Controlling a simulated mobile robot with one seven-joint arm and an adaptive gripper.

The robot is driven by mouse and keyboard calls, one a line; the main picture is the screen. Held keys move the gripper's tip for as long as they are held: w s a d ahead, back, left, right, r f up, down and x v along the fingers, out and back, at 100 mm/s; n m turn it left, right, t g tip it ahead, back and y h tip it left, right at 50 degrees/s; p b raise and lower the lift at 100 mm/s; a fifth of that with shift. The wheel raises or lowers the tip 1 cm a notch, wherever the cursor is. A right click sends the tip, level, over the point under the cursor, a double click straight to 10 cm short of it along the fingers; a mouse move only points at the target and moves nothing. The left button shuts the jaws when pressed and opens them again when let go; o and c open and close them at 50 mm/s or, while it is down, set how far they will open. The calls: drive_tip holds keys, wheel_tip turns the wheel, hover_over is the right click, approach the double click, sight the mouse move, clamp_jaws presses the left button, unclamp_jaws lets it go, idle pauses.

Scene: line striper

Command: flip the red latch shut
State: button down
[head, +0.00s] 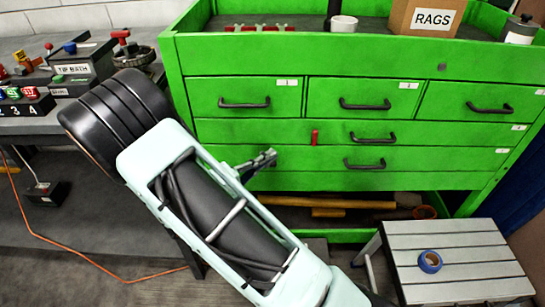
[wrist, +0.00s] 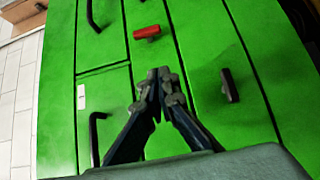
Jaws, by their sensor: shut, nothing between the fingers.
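The red latch (head: 314,137) is a small bar on the front of the green cabinet, standing upright in the head view on the upper wide drawer, with its lower end near the seam below. It also shows in the wrist view (wrist: 147,32), beyond my fingertips. My gripper (head: 270,156) is shut and empty in front of the cabinet, left of and a little below the latch in the head view. Its fingertips meet in the wrist view (wrist: 158,76), apart from the latch in the picture. Whether they touch the drawer front cannot be told.
Black handles (head: 373,138) stick out right of the latch. A grey step stool (head: 455,245) with blue tape (head: 429,262) stands at front right. A dark workbench (head: 80,125) stands at left.

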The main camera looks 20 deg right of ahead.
sight(314, 136)
drive_tip(key=b+x, duration=0.1)
drive_tip(key=x, duration=0.6)
drive_tip(key=shift+w+d+f, duration=0.1)
drive_tip(key=shift+d+f, duration=0.05)
drive_tip(key=shift+d, duration=0.15)
drive_tip(key=shift+s+d+b, duration=0.15)
drive_tip(key=shift+s+d, duration=0.05)
drive_tip(key=shift+d, duration=0.4)
drive_tip(key=shift+s+d+b, duration=0.15)
drive_tip(key=shift+s+d, duration=0.05)
drive_tip(key=shift+d, duration=0.4)
drive_tip(key=shift+s+d, duration=0.15)
drive_tip(key=shift+d, duration=0.45)
